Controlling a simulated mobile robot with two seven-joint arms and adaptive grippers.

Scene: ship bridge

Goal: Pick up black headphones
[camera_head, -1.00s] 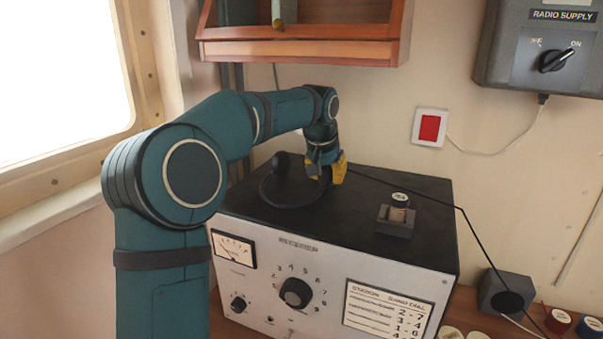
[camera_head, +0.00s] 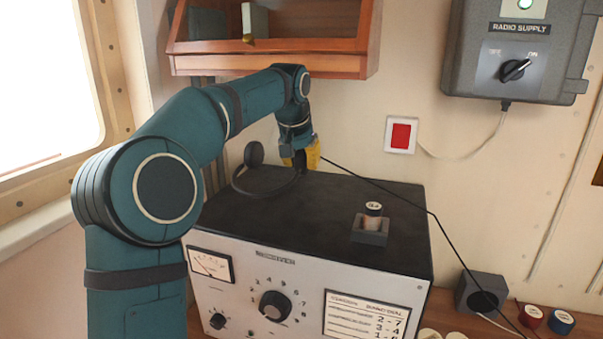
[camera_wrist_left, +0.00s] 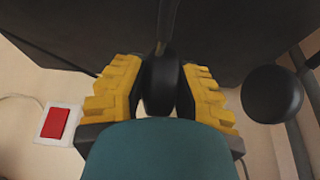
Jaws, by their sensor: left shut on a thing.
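The black headphones (camera_head: 254,154) are at the back left of the radio box's top, tilted, with one ear cup raised. My left gripper (camera_head: 303,160), with yellow fingers, is shut on the other ear cup. In the left wrist view that ear cup (camera_wrist_left: 159,84) sits between the two yellow finger pads (camera_wrist_left: 158,95). The free ear cup (camera_wrist_left: 272,95) shows at the right there. In the head view the fingers partly hide the held cup. The headband curves low near the box top; I cannot tell if it touches. My right gripper is not in view.
The black-topped radio box (camera_head: 300,230) carries a small cylinder in a holder (camera_head: 371,224) at right. A wooden cabinet (camera_head: 270,62) hangs above my arm. A black cable (camera_head: 390,192) runs right from near my gripper. A red switch (camera_head: 401,134) is on the wall.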

